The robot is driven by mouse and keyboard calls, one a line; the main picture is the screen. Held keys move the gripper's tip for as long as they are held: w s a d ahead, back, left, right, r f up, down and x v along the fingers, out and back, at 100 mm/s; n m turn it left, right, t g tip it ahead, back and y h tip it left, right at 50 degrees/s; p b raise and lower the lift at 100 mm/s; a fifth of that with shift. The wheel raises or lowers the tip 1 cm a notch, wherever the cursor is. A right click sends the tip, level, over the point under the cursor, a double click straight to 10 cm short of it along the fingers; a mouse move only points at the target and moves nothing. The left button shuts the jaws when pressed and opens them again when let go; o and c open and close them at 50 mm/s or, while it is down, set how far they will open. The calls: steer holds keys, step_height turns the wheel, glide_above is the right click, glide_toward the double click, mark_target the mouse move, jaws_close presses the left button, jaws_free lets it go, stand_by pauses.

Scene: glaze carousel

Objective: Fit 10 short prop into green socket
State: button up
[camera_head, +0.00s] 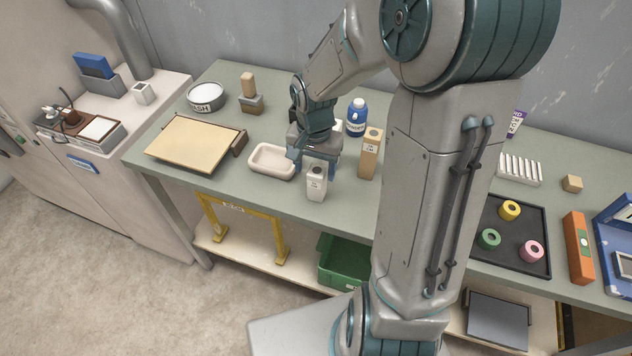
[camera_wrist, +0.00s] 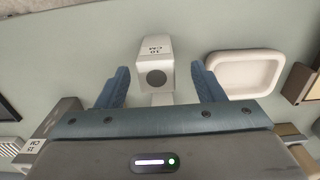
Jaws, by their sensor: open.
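The short prop (camera_head: 316,184) is a pale upright block with a dark round hole in its top, standing on the green-grey bench. In the wrist view the block (camera_wrist: 154,48) shows a "10 CM" label. My gripper (camera_head: 313,158) is open and low over the bench, right by the block. In the wrist view my gripper (camera_wrist: 160,70) has its blue fingers on either side of the block's near end, with gaps visible on both sides. The green socket (camera_head: 489,239) is a ring on a black tray (camera_head: 510,267) at the right.
A taller tan prop (camera_head: 370,155) stands just right of the gripper. A cream dish (camera_head: 271,162) lies close on the left. A blue bottle (camera_head: 357,117) is behind. Yellow (camera_head: 509,210) and pink (camera_head: 532,251) rings share the tray. My arm hides the bench between prop and tray.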

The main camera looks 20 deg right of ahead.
steer(key=shift+w+d+f, duration=0.1)
steer(key=shift+d+f, duration=0.05)
steer(key=shift+f, duration=1)
steer(key=shift+d+f, duration=0.15)
steer(key=shift+f, duration=1)
steer(key=c, duration=1.2)
steer(key=shift+r, duration=0.1)
